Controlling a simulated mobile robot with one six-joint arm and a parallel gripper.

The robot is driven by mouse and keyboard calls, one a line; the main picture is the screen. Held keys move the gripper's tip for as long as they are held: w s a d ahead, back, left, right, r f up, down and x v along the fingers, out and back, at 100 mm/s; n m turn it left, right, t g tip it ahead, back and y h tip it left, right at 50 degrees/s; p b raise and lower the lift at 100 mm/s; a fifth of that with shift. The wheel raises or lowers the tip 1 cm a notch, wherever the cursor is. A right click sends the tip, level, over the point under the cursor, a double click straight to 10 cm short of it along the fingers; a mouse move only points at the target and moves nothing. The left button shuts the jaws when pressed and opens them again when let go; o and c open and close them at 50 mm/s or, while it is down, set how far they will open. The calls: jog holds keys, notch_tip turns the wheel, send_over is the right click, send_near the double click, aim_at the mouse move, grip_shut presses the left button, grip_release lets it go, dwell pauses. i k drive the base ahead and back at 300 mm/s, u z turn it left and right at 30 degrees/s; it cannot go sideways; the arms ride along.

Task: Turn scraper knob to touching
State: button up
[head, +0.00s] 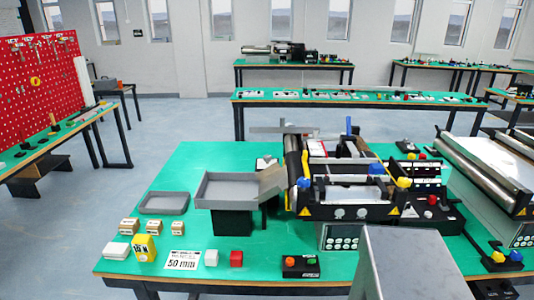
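A mini conveyor (345,211) with black side frames stands on the green-topped table, right of centre. A blue knob (303,184) sits at its left front corner and a yellow knob (404,182) at its right front corner. Another blue knob (376,169) is farther back between them. I cannot tell which one is the scraper knob, or whether the scraper touches the belt. My gripper is not in view.
A grey tray (204,188) on a black stand adjoins the conveyor's left end. Small blocks, a yellow box (144,248), a "50 mm" card (183,260) and a button box (300,266) lie along the front. A second conveyor (490,170) stands at right.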

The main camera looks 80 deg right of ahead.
aim_at(267, 159)
jog(key=k, duration=1.35)
jog(key=z, duration=0.65)
jog(key=i, duration=1.5)
jog(key=u, duration=0.15)
